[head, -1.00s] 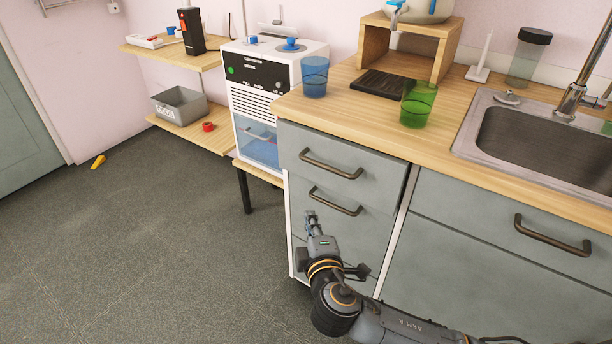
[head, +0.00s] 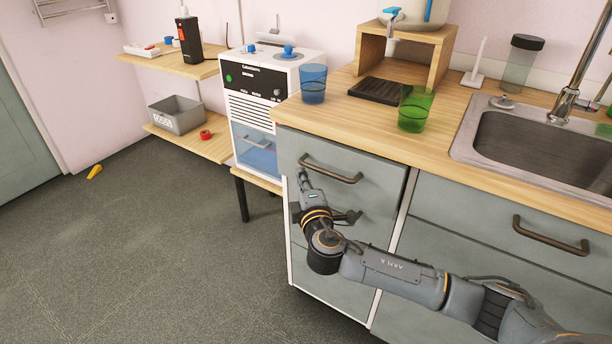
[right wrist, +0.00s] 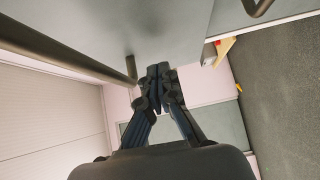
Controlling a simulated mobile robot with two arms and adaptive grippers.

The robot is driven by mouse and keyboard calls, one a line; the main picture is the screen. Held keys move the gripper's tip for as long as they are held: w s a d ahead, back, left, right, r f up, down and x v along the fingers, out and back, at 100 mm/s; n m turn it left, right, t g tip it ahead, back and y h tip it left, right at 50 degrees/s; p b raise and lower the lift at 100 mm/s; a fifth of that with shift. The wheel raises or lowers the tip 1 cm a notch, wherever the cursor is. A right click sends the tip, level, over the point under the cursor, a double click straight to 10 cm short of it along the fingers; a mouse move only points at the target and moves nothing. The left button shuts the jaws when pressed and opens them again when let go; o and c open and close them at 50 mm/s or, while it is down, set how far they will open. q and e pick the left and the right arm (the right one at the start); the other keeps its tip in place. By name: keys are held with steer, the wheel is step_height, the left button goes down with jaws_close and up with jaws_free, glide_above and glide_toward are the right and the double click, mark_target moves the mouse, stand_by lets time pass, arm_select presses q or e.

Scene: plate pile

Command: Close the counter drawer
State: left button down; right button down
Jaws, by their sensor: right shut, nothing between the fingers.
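The grey counter drawer (head: 385,182) is the top front at the left end of the counter, with a dark bar handle (head: 331,170). A dark gap shows along its right edge; I cannot tell surely how far out it stands. My right gripper (head: 303,177) is shut and empty, in front of the left part of the drawer front, near the left end of the handle. In the right wrist view its fingertips (right wrist: 158,74) lie close to the grey front (right wrist: 172,30), beside a bar handle (right wrist: 60,48); contact is unclear. My left gripper is out of view.
A blue cup (head: 313,84) and a green cup (head: 415,109) stand on the wooden counter above. A sink (head: 535,145) is at the right. A white machine (head: 262,100) stands left of the drawers. The floor (head: 150,250) at left is clear except for a small yellow object (head: 95,171).

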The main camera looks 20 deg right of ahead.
mark_target(317, 164)
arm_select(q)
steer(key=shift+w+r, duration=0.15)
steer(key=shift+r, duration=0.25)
arm_select(e)
steer(key=shift+w+d, duration=0.5)
steer(key=shift+d, duration=0.15)
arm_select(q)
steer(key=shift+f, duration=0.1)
arm_select(e)
steer(key=shift+d, duration=0.1)
